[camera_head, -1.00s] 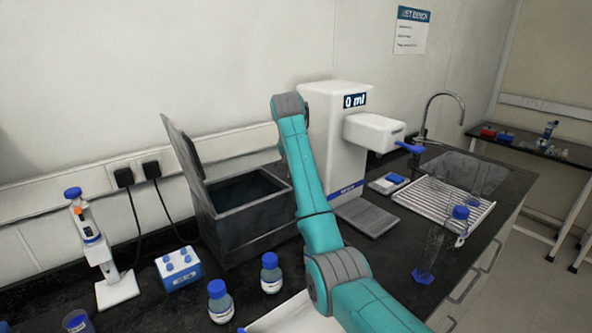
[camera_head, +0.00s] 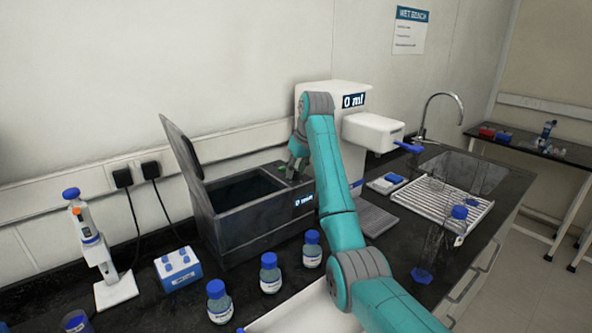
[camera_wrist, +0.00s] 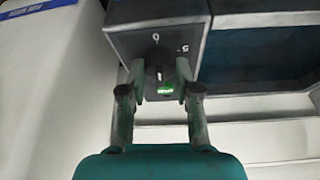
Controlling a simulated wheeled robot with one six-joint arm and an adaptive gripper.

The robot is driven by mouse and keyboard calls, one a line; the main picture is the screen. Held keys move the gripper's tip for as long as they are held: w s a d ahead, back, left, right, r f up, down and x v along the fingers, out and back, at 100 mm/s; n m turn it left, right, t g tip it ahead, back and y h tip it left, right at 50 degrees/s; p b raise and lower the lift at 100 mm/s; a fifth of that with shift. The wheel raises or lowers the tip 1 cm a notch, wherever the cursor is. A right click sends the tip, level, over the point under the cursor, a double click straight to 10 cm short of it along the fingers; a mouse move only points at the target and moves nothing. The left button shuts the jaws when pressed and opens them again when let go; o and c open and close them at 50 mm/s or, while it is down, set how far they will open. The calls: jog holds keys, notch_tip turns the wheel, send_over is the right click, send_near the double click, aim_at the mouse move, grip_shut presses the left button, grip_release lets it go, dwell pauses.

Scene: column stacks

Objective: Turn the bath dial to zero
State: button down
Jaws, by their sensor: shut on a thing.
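The bath is a dark grey tank with its lid raised (camera_head: 255,225), standing on the black bench in the head view. A small display on its front right reads like "0 m", partly cut off by my arm. In the wrist view the dark dial (camera_wrist: 157,56) sits on the bath's control box (camera_wrist: 125,45), with a "0" mark above it and what looks like a "5" to the right. A small green light shows just below the dial. My gripper (camera_wrist: 161,72) is shut on the dial, one finger on each side; it also shows at the bath's back right corner (camera_head: 297,160).
A white dispenser (camera_head: 330,92) reading "0 ml" stands close behind my arm. Several blue-capped bottles (camera_head: 269,272) stand in front of the bath. A pipette stand (camera_head: 118,290) and a blue-and-white box (camera_head: 178,270) are at left.

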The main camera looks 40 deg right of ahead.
jog(key=shift+f+n, duration=0.1)
jog(key=shift+n, duration=0.5)
jog(key=c, duration=0.8)
grip_release()
jog(key=shift+c, duration=0.2)
